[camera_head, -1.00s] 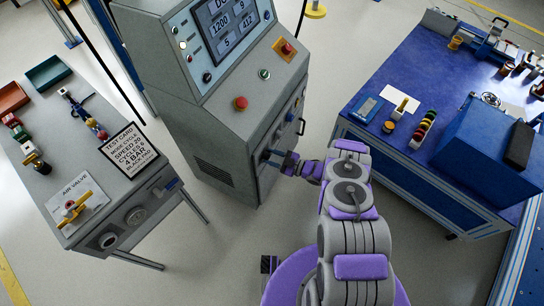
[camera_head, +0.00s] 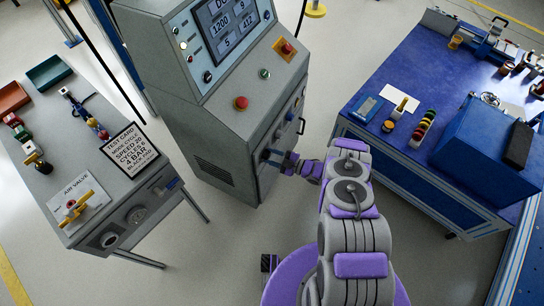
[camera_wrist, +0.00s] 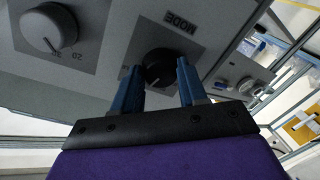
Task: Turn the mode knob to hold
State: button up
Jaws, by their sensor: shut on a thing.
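The mode knob (camera_wrist: 158,68) is a dark round knob on the grey panel, under an upside-down "MODE" label in the wrist view. My gripper (camera_wrist: 160,85) has its two blue fingers on either side of the knob and is shut on it. The knob's pointer and its position marks are mostly hidden or too dark to read.
A second knob (camera_wrist: 48,28) with numbers sits left of the mode knob in the wrist view. A red button (camera_head: 241,103) is on the console's sloped front. A blue workbench (camera_head: 385,75) stands right, a grey table (camera_head: 80,150) left.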

jog(key=o, duration=1.1)
jog(key=shift+c, duration=0.2)
jog(key=shift+d, duration=0.15)
jog(key=v, duration=1.7)
jog(key=shift+d, duration=0.1)
